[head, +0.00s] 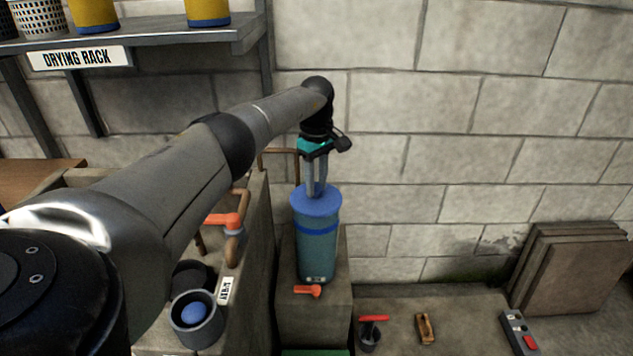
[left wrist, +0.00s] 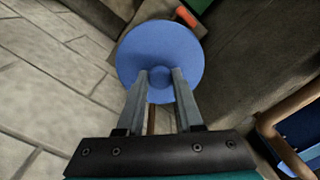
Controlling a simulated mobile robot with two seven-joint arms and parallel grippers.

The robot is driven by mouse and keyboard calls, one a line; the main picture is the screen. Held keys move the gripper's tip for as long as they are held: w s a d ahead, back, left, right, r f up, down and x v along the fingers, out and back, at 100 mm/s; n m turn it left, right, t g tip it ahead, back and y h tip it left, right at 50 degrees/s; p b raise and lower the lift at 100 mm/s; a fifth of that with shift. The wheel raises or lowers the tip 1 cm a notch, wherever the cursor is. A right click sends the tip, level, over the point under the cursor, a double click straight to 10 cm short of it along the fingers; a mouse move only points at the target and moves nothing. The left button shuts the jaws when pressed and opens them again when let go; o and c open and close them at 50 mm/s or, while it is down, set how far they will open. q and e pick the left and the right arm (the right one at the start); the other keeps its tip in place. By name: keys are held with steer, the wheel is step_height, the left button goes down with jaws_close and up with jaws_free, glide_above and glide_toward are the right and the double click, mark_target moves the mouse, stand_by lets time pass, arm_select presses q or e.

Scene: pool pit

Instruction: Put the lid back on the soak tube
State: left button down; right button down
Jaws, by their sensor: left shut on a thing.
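The soak tube (head: 315,252) is a tall teal cylinder with a dark blue band, upright on a concrete block. The blue round lid (head: 316,200) is at its top and covers the mouth from this angle. My left gripper (head: 316,190) points down at the lid from above. In the left wrist view the lid (left wrist: 160,52) fills the upper middle, and my left gripper (left wrist: 160,76) is shut on its small centre knob. The tube is hidden beneath the lid there, so I cannot tell how closely the lid sits on the rim. My right gripper is not in view.
An orange valve handle (head: 307,291) sticks out at the tube's foot. Copper pipes with an orange lever (head: 222,219) stand left of the tube. A grey cup holding a blue ball (head: 195,314) is at lower left. The block wall (head: 450,130) is close behind.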

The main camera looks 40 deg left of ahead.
arm_select(q)
steer(key=shift+c, duration=2.4)
jaws_free()
steer(key=shift+o, duration=0.3)
steer(key=o, duration=0.4)
steer(key=shift+r, duration=0.15)
steer(key=shift+r+p, duration=3)
steer(key=shift+r, duration=0.35)
jaws_close()
